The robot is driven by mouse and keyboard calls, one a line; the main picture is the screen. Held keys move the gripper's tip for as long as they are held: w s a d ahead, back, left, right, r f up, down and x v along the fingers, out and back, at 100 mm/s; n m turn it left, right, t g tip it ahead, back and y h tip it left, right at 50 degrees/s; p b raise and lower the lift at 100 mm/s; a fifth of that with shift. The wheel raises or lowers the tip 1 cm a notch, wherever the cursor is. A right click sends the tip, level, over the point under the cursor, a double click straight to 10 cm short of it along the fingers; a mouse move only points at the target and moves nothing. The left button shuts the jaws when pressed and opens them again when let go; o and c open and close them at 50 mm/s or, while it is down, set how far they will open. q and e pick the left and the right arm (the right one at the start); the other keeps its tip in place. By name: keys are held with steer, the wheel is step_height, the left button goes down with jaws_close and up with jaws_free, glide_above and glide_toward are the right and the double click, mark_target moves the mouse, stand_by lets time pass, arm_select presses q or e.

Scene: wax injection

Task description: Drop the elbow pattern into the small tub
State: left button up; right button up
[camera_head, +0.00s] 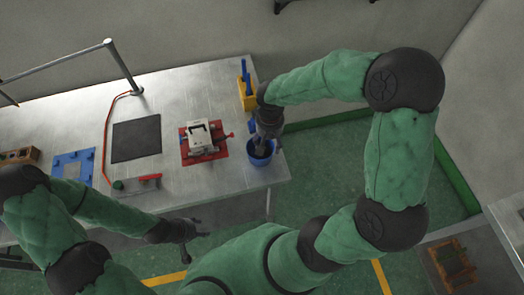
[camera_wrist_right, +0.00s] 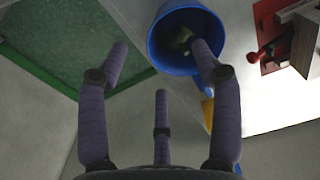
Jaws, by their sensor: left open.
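The small blue tub (camera_head: 261,161) stands at the right end of the metal table, and its open mouth shows in the right wrist view (camera_wrist_right: 157,52). A small olive-green piece (camera_wrist_right: 183,38) lies inside it, partly hidden by a finger; it looks like the elbow pattern, but its shape is unclear. My right gripper (camera_head: 265,142) is above the tub, with one finger reaching over its mouth. In the wrist view its fingers (camera_wrist_right: 160,62) are spread wide with nothing between them. My left gripper (camera_head: 198,236) is open and empty, off the front edge of the table.
A red mat (camera_head: 221,131) with a pale metal mould lies left of the tub. A yellow holder (camera_head: 246,96) with blue tools stands behind it.

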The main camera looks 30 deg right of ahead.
steer(key=shift+r, duration=0.1)
step_height(320, 180, up, 12)
stand_by(0.6)
stand_by(0.4)
